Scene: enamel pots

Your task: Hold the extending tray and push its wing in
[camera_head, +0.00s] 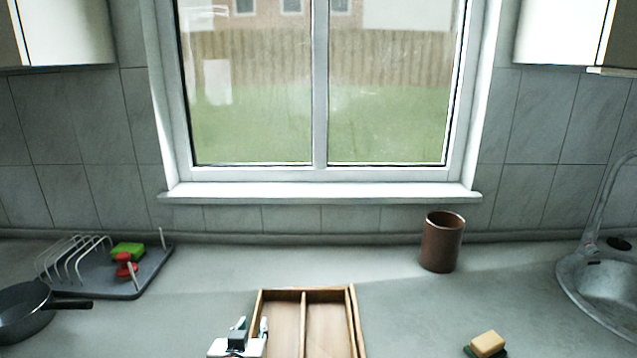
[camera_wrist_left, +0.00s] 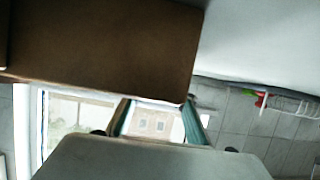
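The wooden tray (camera_head: 303,296) lies on the counter at the bottom middle of the head view, its near end cut off by the picture edge. A divider splits it lengthwise. A narrow wooden strip (camera_head: 357,322) runs along its right side; I cannot tell how far the wing is out. My left gripper (camera_head: 251,326) is at the tray's left wall, with its fingers apart. Contact is unclear. My right gripper is not in view.
A brown cup (camera_head: 442,243) stands behind the tray to the right. A sponge (camera_head: 487,345) lies at the front right, near the sink (camera_head: 600,285). A dish rack (camera_head: 140,277) and a pan (camera_head: 24,310) are at the left.

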